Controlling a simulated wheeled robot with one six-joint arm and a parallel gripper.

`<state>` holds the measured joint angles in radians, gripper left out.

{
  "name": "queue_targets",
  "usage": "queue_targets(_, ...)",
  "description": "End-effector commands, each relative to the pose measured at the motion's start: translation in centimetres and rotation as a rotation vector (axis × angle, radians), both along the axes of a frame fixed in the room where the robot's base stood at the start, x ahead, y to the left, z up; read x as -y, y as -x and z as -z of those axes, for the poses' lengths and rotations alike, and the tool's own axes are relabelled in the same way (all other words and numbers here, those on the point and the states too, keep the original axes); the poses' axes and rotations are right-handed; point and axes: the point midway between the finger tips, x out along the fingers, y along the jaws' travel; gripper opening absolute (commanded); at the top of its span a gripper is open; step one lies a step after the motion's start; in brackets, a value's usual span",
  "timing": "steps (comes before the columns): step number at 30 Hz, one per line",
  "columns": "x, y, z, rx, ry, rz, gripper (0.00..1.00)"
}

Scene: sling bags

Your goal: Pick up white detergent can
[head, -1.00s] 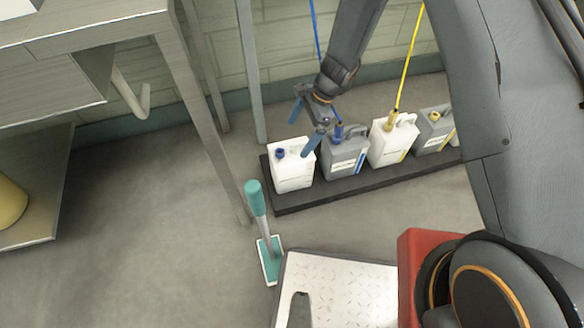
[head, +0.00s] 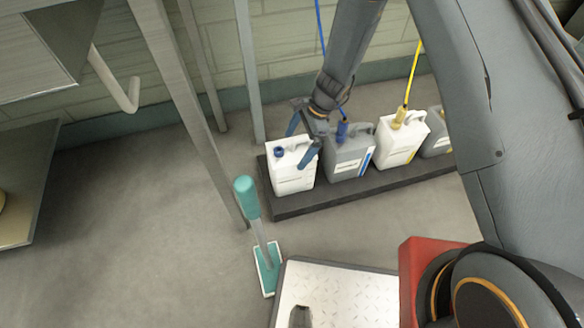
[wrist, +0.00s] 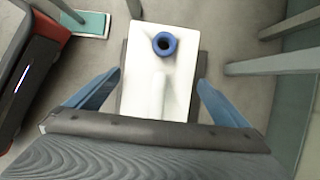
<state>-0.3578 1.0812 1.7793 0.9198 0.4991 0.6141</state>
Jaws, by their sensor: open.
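The white detergent can (head: 291,178) with a blue cap stands upright at the left end of a dark low platform in the head view. In the wrist view the can (wrist: 148,88) is seen from above, with its blue cap near the top of the picture. My gripper (head: 301,150) is open at the top of this can. Its blue fingers (wrist: 160,97) show to the left and right of the can, with gaps between them and its sides. My gripper's body hides the near part of the can in the wrist view.
A grey can (head: 347,155) stands close to the right, then a second white can (head: 399,141) with a yellow cap and another grey can (head: 437,133). A teal-handled tool (head: 248,200) stands in front of the platform (head: 330,195). Metal table legs (head: 190,110) rise at left.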

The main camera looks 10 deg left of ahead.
Motion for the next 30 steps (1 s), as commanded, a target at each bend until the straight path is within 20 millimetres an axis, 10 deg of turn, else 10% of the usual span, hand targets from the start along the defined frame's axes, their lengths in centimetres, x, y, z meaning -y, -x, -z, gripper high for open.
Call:
queue_targets(18, -1.6, 1.0, 4.4, 0.0, 0.0, 0.0, 0.98)
queue_targets(30, -1.6, 1.0, 4.4, 0.0, -0.001, 0.0, 0.4)
